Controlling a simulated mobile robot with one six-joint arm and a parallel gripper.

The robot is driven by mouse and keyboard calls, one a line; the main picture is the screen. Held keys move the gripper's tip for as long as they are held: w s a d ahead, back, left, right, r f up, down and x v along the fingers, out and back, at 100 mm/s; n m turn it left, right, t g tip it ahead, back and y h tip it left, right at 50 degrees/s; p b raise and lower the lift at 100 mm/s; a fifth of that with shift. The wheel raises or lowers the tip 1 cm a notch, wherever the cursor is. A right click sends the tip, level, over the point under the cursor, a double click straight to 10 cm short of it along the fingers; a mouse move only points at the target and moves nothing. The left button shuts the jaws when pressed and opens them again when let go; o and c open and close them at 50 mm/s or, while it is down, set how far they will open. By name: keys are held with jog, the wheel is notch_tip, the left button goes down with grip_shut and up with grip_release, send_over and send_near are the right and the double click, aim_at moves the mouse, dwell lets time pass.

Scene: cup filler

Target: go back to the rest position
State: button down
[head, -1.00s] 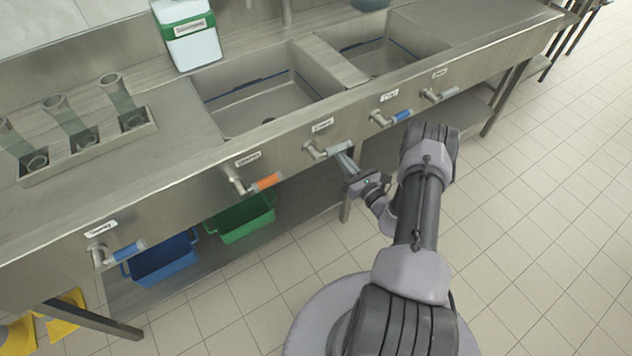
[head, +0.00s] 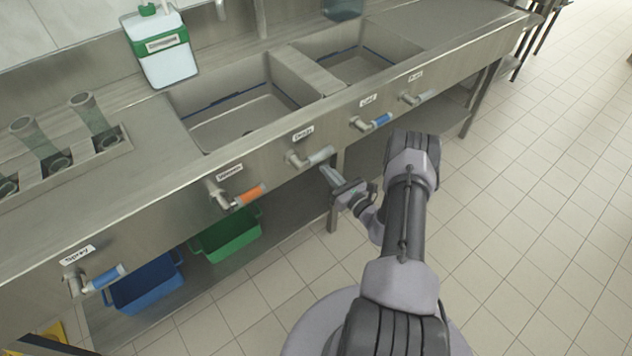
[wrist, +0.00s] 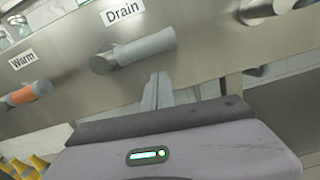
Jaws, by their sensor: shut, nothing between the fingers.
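My gripper (head: 327,172) is in front of the sink counter's front panel, just below the grey-handled tap lever (head: 318,156). In the wrist view the gripper (wrist: 158,82) has its fingers together with nothing between them. The grey lever labelled "Drain" (wrist: 145,48) is above the fingertips there, and it looks apart from them. My arm reaches in from the lower right of the head view.
An orange lever (head: 250,196) is left of my gripper and a blue lever (head: 380,120) right of it. Green (head: 228,238) and blue (head: 145,285) bins stand on the under-shelf. A table leg (head: 334,205) is close below. Tiled floor (head: 540,230) at right is open.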

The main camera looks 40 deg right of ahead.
jog(key=s+f+p, duration=0.2)
jog(key=s+p, duration=0.1)
jog(key=s, duration=0.7)
jog(key=w+a+r+n+g+y, duration=0.3)
jog(key=a+r+n+y, duration=0.25)
jog(key=r, duration=0.25)
jog(key=w+a+r+n+g+y, duration=0.2)
jog(key=w+a+r+n+y, duration=0.3)
jog(key=r, duration=0.3)
jog(key=s+a+r+n+g+y, duration=0.1)
jog(key=s+a+r+n+g, duration=0.1)
jog(key=a+r+n+g, duration=0.35)
jog(key=s+a+r+n+g+y, duration=0.1)
jog(key=s+a+r+n+g, duration=0.2)
jog(key=a+r, duration=0.4)
jog(key=s+a+r+n+h, duration=0.4)
jog(key=s+r+n+h, duration=0.1)
jog(key=s, duration=0.4)
jog(key=s+a+r+n+h, duration=0.5)
jog(key=s+n+h, duration=0.1)
jog(key=s+n, duration=0.2)
jog(key=shift+s+r+t, duration=0.35)
jog(key=shift+s, duration=0.1)
